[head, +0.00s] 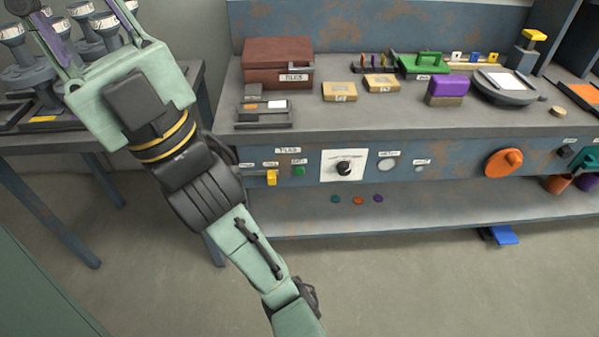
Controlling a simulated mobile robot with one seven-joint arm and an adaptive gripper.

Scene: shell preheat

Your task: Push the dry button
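The front panel of the workbench (455,159) carries a small green button (299,170) left of centre. A small label sits just above it; its text is too small to read surely, but it may say DRY. A yellow switch or lever (271,178) is to its left. My gripper (68,12) is at the upper left, well away from the panel. The fingertips are partly cut off by the top edge. My arm passes just left of these controls.
A dial on a white plate (330,172), a round white gauge or button (386,164) and an orange knob (503,163) are further right on the panel. Tile boxes (278,65) and tools stand on the bench top. A side table with grey stands (30,75) is near my gripper.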

